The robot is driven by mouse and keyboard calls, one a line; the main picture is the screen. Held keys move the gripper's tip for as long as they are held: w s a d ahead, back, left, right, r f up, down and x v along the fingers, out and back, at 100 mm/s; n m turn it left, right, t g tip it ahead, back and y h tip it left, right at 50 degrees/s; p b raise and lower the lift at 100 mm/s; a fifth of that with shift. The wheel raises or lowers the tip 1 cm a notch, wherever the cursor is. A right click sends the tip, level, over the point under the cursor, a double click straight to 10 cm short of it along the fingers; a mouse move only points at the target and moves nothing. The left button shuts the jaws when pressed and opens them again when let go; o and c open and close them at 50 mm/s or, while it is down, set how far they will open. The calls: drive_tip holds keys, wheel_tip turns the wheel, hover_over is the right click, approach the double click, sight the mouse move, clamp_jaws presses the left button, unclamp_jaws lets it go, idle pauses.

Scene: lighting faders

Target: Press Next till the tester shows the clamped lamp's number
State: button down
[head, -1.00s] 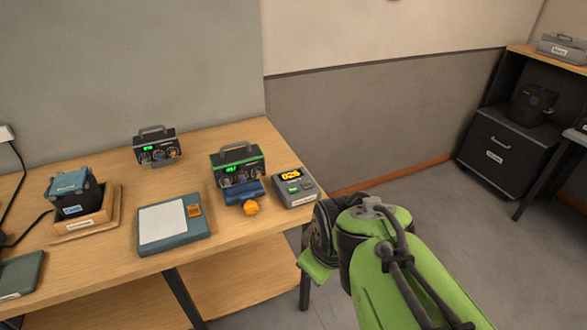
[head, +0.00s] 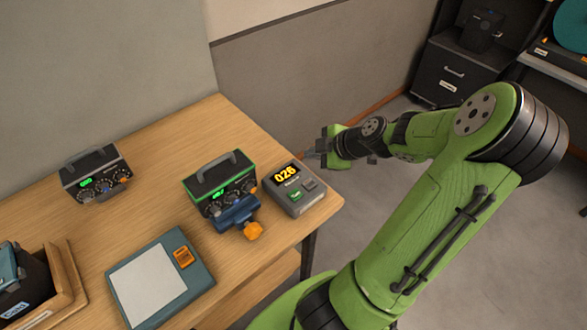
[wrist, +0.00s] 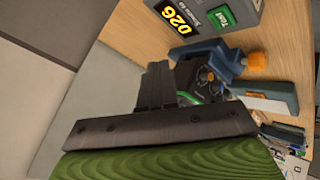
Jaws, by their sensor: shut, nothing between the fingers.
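The tester (head: 293,203) is a grey box at the table's right corner. Its yellow display reads 026, also in the wrist view (wrist: 170,14). The clamped lamp (head: 219,184) is a dark box with green edges and a handle, held by a blue clamp (head: 236,214) with an orange knob. Its small green digits are not legible. My gripper (head: 311,150) is shut and empty, beyond the tester's back edge and apart from it; its fingers (wrist: 155,87) show in the wrist view.
A second lamp box (head: 95,175) stands unclamped at the left. A teal pad (head: 160,279) with an orange button lies at the front, and a wooden tray (head: 66,277) holds a dark item at far left. The table's right edge runs close beside the tester.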

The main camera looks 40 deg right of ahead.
sight(312, 186)
drive_tip(key=f+b, duration=0.2)
drive_tip(key=f, duration=0.1)
drive_tip(key=f+b, duration=0.5)
drive_tip(key=shift+s+f, duration=0.25)
drive_tip(key=shift+f, duration=0.1)
idle(1.9)
drive_tip(key=shift+f+b, duration=0.4)
drive_tip(key=shift+b, duration=0.2)
drive_tip(key=shift+f+b, duration=0.3)
drive_tip(key=shift+b, duration=0.05)
idle(0.3)
drive_tip(key=shift+r+p, duration=0.5)
drive_tip(key=shift+r, duration=0.25)
